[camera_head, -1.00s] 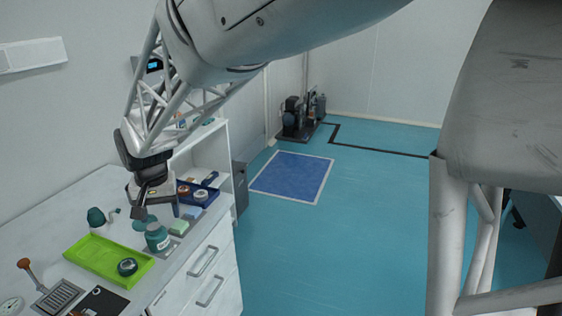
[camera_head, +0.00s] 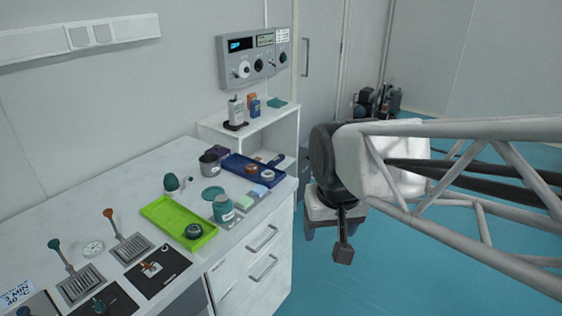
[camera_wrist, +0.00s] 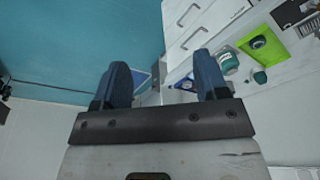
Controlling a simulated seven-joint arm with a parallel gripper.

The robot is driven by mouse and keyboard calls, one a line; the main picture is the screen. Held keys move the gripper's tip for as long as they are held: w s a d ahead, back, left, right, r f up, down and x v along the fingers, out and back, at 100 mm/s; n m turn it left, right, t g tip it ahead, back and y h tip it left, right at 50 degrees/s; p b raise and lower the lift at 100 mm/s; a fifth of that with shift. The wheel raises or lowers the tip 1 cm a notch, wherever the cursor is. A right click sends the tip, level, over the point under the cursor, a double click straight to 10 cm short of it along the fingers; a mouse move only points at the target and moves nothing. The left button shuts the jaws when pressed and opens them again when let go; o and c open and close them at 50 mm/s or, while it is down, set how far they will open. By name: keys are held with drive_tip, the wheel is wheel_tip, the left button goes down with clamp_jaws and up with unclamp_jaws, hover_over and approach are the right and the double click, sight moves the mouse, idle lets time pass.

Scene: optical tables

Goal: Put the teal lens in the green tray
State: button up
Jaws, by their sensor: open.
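The green tray (camera_head: 160,208) lies on the white bench in the head view. A dark round lens with a teal face, the teal lens (camera_head: 194,231), rests inside the tray at its near right end. In the wrist view the green tray (camera_wrist: 276,52) shows at the upper right, with the small dark lens (camera_wrist: 258,42) in it. My gripper (camera_head: 343,255) is off to the right of the bench, over the floor, well apart from tray and lens. Its two fingers (camera_wrist: 163,82) stand apart in the wrist view with nothing between them.
A blue tray (camera_head: 236,165) with ring-shaped lenses is behind. Drawers (camera_head: 262,240) form the bench's right side.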

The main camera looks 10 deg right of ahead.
drive_tip(key=s+d+f, duration=0.1)
drive_tip(key=s+d, duration=0.1)
drive_tip(key=s, duration=0.3)
drive_tip(key=shift+s, duration=0.35)
